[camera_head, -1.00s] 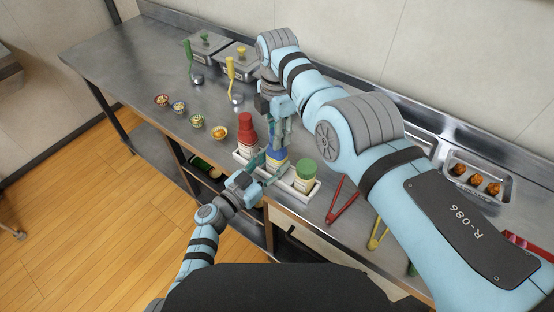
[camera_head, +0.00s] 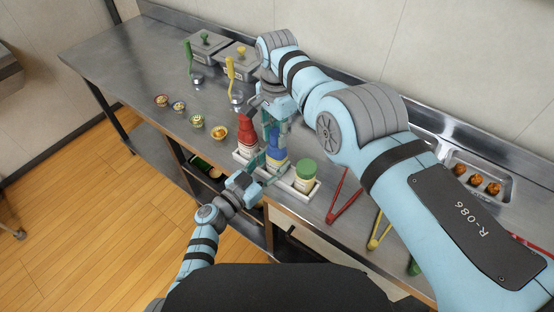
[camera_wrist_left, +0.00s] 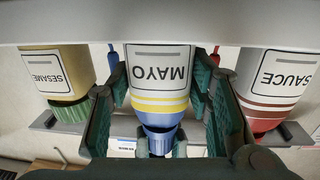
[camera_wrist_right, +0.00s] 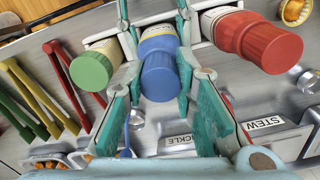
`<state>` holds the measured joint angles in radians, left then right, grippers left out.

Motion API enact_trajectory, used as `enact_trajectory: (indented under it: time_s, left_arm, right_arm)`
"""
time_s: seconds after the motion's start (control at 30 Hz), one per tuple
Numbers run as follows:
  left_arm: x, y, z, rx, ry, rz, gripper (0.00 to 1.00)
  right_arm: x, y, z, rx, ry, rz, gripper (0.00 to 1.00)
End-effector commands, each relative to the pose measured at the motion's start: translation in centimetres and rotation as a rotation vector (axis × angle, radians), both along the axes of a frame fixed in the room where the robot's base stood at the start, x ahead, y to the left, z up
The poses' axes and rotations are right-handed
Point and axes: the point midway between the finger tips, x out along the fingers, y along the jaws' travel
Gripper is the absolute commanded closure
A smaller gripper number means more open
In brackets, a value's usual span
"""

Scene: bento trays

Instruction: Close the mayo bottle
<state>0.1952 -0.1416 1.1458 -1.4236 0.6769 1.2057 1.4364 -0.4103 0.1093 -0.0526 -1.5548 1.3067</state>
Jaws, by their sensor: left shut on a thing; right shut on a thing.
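The mayo bottle (camera_wrist_left: 158,75) is white with yellow stripes and stands upright in a white rack, between the red-capped sauce bottle (camera_head: 246,132) and the green-capped sesame bottle (camera_head: 305,178). My left gripper (camera_head: 262,168) is shut on the mayo bottle's body from the front. Its blue cap (camera_wrist_right: 160,72) is in line with the bottle top; I cannot tell how tight it is. My right gripper (camera_head: 274,122) reaches down from above and is shut on the blue cap, its green fingers on either side. The fingers partly hide the cap in the head view.
The rack (camera_head: 303,188) sits by the counter's front edge. Tongs, with a red pair (camera_head: 345,200) nearest, lie to its right. Small bowls (camera_head: 219,132) stand to its left. Lidded metal containers (camera_head: 205,45) and ladles are behind. My right arm covers much of the counter's right side.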

Motion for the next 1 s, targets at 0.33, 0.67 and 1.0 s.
enact_trajectory:
  time_s: [0.33, 0.67, 1.0]
  left_arm:
    - [0.0, 0.0, 0.0, 0.0, 0.0, 0.0, 1.0]
    - [0.0, 0.0, 0.0, 0.0, 0.0, 0.0, 1.0]
    - [0.0, 0.0, 0.0, 0.0, 0.0, 0.0, 1.0]
  right_arm:
    - [0.0, -0.1, 0.0, -0.001, -0.001, -0.074, 0.52]
    - [0.0, 0.0, 0.2, -0.001, -0.001, -0.072, 0.52]
    - [0.1, -0.1, 5.5, 0.0, -0.003, -0.073, 0.52]
